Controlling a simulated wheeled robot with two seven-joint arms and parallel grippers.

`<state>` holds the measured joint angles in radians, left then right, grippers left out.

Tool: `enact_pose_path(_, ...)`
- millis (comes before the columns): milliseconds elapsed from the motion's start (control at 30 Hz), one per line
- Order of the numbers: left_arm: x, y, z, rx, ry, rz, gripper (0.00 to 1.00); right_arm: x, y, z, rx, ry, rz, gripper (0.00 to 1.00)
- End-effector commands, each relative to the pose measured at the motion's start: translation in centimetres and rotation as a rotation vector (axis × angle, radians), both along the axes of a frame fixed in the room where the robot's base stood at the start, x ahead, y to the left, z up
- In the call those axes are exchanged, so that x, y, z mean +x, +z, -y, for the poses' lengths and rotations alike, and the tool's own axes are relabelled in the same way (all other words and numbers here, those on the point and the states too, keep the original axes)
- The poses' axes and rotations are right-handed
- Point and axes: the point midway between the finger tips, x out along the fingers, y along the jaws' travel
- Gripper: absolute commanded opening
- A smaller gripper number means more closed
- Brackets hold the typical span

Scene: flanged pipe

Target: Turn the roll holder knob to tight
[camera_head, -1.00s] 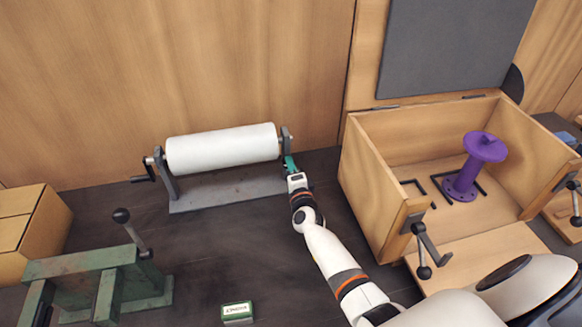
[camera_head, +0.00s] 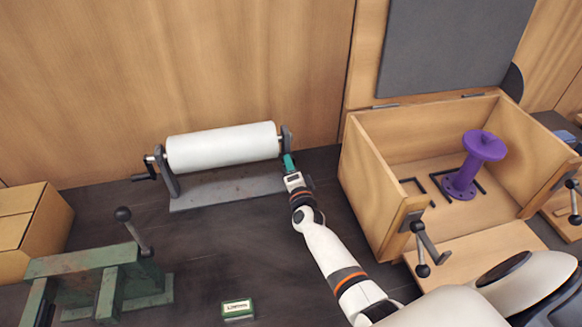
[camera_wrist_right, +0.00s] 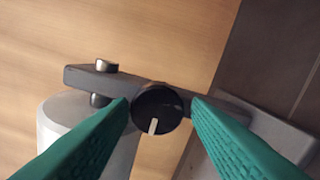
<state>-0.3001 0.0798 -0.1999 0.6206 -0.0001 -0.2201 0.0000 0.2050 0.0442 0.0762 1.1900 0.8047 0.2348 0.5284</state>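The roll holder (camera_head: 228,192) stands against the back wall and carries a white roll (camera_head: 222,147). It also shows in the right wrist view (camera_wrist_right: 90,76). Its round black knob (camera_wrist_right: 157,109) sits on the end bracket there, with a white pointer mark directed down and slightly left in the picture. My right gripper (camera_head: 288,160) is at the holder's right end. In the right wrist view its green fingers (camera_wrist_right: 160,103) are open, one on each side of the knob. I cannot tell whether they touch it. My left gripper is not in view.
An open wooden box (camera_head: 372,190) with a purple flanged spool (camera_head: 468,170) stands at the right. A green metal stand (camera_head: 105,270) with a lever and a cardboard box (camera_head: 35,230) are at the left. A small green box (camera_head: 238,310) lies at the front. The dark tabletop between is clear.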

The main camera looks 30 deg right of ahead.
Motion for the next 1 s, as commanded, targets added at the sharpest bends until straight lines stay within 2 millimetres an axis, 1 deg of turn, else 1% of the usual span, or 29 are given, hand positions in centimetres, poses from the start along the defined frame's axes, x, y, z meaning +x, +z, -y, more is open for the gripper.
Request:
enact_pose_path(33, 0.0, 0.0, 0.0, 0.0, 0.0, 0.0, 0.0, 0.0, 0.0, 0.0, 0.001, 0.0, 0.0, 0.53)
enact_pose_path(67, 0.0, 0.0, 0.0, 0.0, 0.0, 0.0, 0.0, 0.0, 0.0, 0.0, 0.001, 0.0, 0.001, 0.57)
enact_pose_path(333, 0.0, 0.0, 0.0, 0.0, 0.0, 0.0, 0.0, 0.0, 0.1, 0.0, 0.002, -0.001, 0.003, 0.57)
enact_pose_path(467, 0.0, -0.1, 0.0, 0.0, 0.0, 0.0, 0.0, -0.8, 0.1, -0.2, 0.003, -0.001, 0.004, 0.57)
enact_pose_path(567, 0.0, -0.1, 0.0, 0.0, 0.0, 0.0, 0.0, -2.2, 0.0, -0.6, 0.006, -0.001, 0.002, 0.57)
enact_pose_path(800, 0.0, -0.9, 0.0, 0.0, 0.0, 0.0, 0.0, -7.2, -0.1, -1.9, 0.005, -0.002, 0.002, 0.57)
enact_pose_path(900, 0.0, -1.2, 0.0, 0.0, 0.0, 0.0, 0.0, -9.0, -0.2, -2.3, 0.004, -0.001, 0.001, 0.57)
enact_pose_path(1000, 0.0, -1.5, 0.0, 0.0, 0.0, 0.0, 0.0, -10.4, -0.1, -2.6, 0.002, -0.002, 0.002, 0.57)
